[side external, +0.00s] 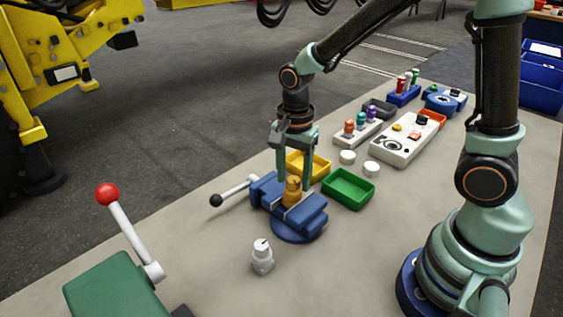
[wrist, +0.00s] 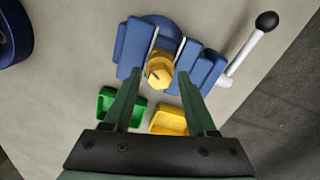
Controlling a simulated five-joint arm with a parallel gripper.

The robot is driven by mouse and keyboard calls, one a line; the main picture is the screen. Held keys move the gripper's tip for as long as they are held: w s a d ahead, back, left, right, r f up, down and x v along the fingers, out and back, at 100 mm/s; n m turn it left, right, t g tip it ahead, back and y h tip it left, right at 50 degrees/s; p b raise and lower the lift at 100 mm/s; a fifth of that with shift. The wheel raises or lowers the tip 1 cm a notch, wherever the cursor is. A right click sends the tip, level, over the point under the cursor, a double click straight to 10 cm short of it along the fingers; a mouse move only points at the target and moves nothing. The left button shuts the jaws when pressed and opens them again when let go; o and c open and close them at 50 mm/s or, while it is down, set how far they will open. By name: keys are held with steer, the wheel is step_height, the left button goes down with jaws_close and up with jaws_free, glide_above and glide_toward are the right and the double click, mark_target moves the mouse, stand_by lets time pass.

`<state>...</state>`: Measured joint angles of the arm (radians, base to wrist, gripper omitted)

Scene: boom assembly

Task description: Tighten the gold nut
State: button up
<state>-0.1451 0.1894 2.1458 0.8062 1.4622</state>
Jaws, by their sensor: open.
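The gold nut (side external: 292,190) sits upright, held in the blue vise (side external: 313,214) on the bench. In the wrist view the gold nut (wrist: 159,70) lies between the vise's pale jaws, with a dark line on its top. My gripper (side external: 293,172) is above the vise, pointing down, its fingers apart around or just above the nut; the exact gap is hard to tell. In the wrist view my gripper (wrist: 160,85) shows two green fingers spread wide, with the nut ahead between their tips. No contact is visible.
A yellow tray (side external: 320,168) and a green tray (side external: 349,189) stand close behind the vise. The vise handle (side external: 235,192) sticks out left. A small white knob (side external: 262,257) and a red-topped lever (side external: 120,215) are in front. A white panel (side external: 405,140) stands farther back.

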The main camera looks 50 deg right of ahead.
steer(key=n, duration=0.9)
steer(key=shift+n, duration=1.1)
steer(key=n, duration=1)
jaws_close()
